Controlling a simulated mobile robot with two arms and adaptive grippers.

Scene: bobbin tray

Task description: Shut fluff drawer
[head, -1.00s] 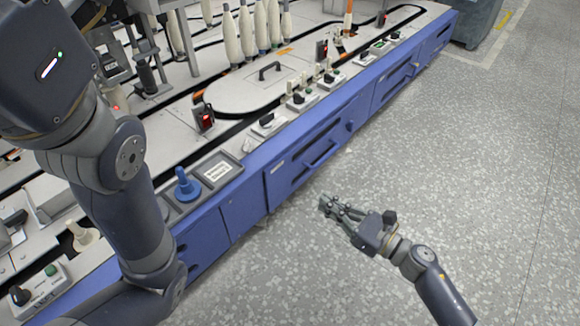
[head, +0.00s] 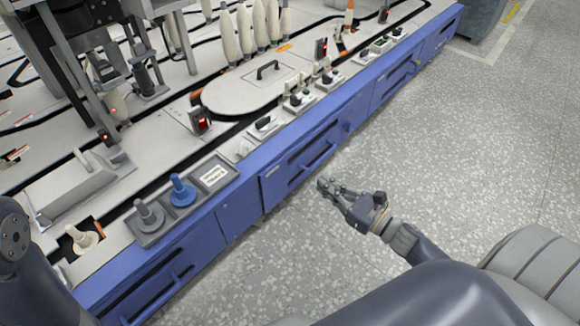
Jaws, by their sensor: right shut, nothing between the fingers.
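The long blue machine front holds several drawers with bar handles. The drawer nearest my right gripper (head: 325,184) is the middle blue one (head: 292,168); its front looks flush or nearly so, and I cannot tell if a small gap remains. No label that I can read says which is the fluff drawer. My right gripper is shut and empty, pointing towards that drawer's lower edge, and appears apart from it with floor showing around it. Another blue drawer (head: 150,290) lies at the lower left. My left gripper is out of view; only part of my left arm shows at the left edge.
On the machine top stand a tray with a grey and a blue peg (head: 182,190), switch boxes (head: 298,100), a lidded oval plate (head: 255,90) and several white bobbins (head: 260,25). The speckled floor (head: 480,150) to the right is clear.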

